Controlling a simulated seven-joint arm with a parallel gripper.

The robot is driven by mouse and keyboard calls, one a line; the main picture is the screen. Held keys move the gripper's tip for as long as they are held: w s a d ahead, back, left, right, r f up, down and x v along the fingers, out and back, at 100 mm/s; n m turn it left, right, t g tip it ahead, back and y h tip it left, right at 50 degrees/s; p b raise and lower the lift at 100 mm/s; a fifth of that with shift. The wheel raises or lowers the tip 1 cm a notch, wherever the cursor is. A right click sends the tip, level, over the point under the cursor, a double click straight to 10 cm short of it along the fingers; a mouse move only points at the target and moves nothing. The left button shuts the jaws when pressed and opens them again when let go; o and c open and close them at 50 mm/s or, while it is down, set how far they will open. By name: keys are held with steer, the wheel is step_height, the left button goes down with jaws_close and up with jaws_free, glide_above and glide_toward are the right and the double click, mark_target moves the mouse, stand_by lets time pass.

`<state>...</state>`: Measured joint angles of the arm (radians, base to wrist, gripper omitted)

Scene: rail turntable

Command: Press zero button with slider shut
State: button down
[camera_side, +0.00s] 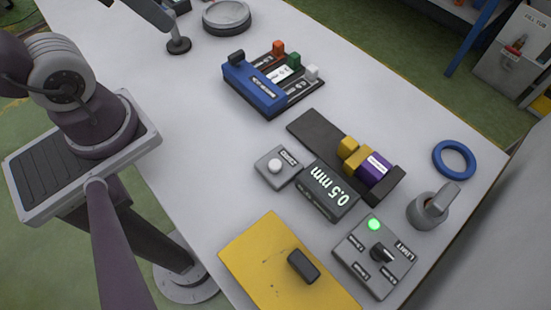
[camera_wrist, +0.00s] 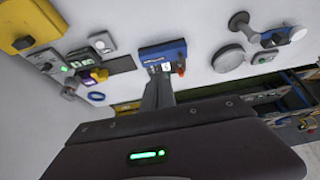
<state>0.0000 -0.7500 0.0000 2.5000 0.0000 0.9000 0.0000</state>
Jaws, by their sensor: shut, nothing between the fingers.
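The zero button is a white round knob (camera_side: 275,166) on a small grey box; in the wrist view it shows small at the upper left (camera_wrist: 101,44). The slider is a purple block with a yellow jaw (camera_side: 376,168) on a dark rail (camera_side: 316,130); a second yellow jaw (camera_side: 346,147) is close beside it. I cannot tell if a thin gap is between them. The display box (camera_side: 329,190) reads 0.5 mm. My gripper (camera_wrist: 159,80) is shut and empty in the wrist view, apart from the button and slider. I cannot make it out in the side view.
A LIMIT box (camera_side: 375,262) with a lit green lamp and dark knob stands near the front. A yellow plate (camera_side: 262,262) with a dark handle lies to its left. A blue block fixture (camera_side: 252,88), blue ring (camera_side: 453,160) and round dish (camera_side: 227,16) also stand on the table.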

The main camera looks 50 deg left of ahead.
steer(key=m+g+y, duration=0.7)
steer(key=y, duration=0.2)
glide_above(280, 167)
step_height(280, 167, down, 11)
steer(key=shift+g, duration=0.3)
steer(key=shift+f, duration=4.35)
steer(key=shift+f, duration=0.4)
